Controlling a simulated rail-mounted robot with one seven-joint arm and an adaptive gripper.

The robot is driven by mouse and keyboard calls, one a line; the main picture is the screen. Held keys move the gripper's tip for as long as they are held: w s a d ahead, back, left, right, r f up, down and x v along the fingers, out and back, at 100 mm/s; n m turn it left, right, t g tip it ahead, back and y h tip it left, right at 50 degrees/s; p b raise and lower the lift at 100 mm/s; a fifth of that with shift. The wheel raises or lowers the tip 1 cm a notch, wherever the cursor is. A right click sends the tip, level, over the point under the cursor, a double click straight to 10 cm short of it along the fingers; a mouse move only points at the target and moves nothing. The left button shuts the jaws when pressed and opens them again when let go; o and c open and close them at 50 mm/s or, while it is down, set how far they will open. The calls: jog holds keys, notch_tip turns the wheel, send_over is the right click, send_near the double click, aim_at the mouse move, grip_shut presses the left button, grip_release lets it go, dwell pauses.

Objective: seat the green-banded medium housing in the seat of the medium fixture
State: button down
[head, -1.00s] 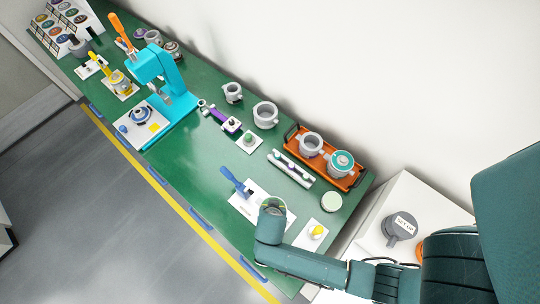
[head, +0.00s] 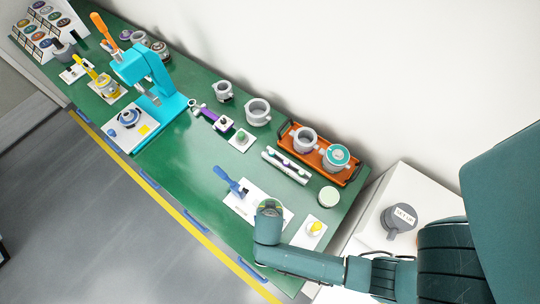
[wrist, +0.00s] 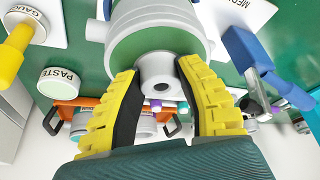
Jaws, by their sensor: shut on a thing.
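The green-banded medium housing (wrist: 152,46) is a grey round body with a green band, large at the top of the wrist view. My gripper (wrist: 160,78) is shut on it, its yellow fingers on either side of the grey boss facing the camera. The medium fixture is a white plate (head: 244,212) with a blue toggle clamp (head: 228,180); the clamp also shows at the right in the wrist view (wrist: 262,62). The housing is over the plate. The fixture's seat is hidden, so I cannot tell whether the housing touches it.
A yellow-knobbed gauge plate (head: 314,230) and a paste pot (head: 329,195) stand close by. Behind are a white rack (head: 286,165) and an orange tray (head: 350,177) with two housings. The blue press (head: 160,80) is further left.

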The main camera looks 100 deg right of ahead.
jog(key=shift+w+f+b, duration=0.1)
jog(key=shift+f+b, duration=0.8)
jog(key=shift+f, duration=0.25)
dwell(0.4)
jog(key=c, duration=0.7)
grip_release()
jog(key=shift+o, duration=0.2)
jog(key=shift+f, duration=0.1)
jog(key=s+v, duration=0.1)
jog(key=v, duration=1.1)
jog(key=shift+w, duration=0.45)
